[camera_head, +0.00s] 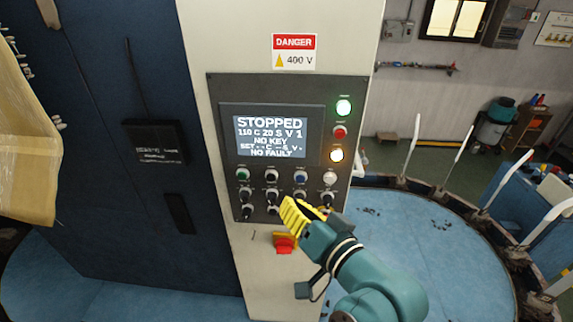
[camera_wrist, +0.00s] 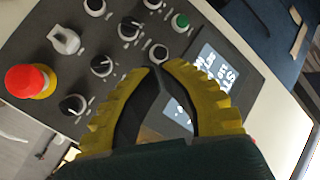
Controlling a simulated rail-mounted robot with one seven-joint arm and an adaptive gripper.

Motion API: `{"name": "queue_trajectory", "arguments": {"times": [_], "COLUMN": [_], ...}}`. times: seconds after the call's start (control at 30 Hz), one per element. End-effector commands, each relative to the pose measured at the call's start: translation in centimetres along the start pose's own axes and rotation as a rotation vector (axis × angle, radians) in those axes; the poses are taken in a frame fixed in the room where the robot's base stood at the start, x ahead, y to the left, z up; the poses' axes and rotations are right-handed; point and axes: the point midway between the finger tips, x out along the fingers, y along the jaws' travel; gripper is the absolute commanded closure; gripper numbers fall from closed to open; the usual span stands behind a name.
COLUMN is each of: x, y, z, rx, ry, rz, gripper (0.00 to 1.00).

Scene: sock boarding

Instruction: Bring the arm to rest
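My gripper (camera_head: 291,204) has yellow ribbed fingers and is in front of the lower right of the control panel (camera_head: 214,150), over the lower knobs. In the wrist view my gripper (camera_wrist: 159,68) has its curved fingers meeting at the tips, with an empty gap behind them. A small round button or knob (camera_wrist: 158,53) shows just beyond the tips; I cannot tell whether they touch it. My teal arm reaches in from the lower right. The screen (camera_head: 270,137) reads STOPPED, NO KEY and NO FAULT. The green lamp (camera_head: 343,107) and amber lamp (camera_head: 336,155) are lit.
A red switch (camera_head: 284,243) sits below the panel; a red mushroom button (camera_wrist: 28,82) shows in the wrist view.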

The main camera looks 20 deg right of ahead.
Motion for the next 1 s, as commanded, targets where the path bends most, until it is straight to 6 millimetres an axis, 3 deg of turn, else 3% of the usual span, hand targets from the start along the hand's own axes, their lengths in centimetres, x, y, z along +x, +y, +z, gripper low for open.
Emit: {"name": "queue_trajectory", "arguments": {"times": [0.13,0.27,0.37,0.47,0.57,0.7,0.8,0.87,1.0], "x": [0.1,1.6,2.8,2.3,0.6,-4.5,-9.3,-11.5,-13.3], "y": [-0.1,-2.8,-7.3,-11.2,-14.6,-18.6,-19.2,-19.0,-18.9], "z": [0.0,1.1,2.5,2.3,1.2,-1.9,-4.6,-5.8,-7.1], "rx": [0.000,-0.007,-0.049,-0.144,-0.256,-0.433,-0.541,-0.585,-0.647], "ry": [-0.001,-0.034,-0.049,-0.001,0.083,0.269,0.417,0.477,0.532], "rz": [-0.002,-0.047,-0.111,-0.134,-0.136,-0.096,-0.019,0.028,0.085], "gripper": [1.00,1.00,1.00,1.00,1.00,1.00,1.00,1.00,1.00]}}
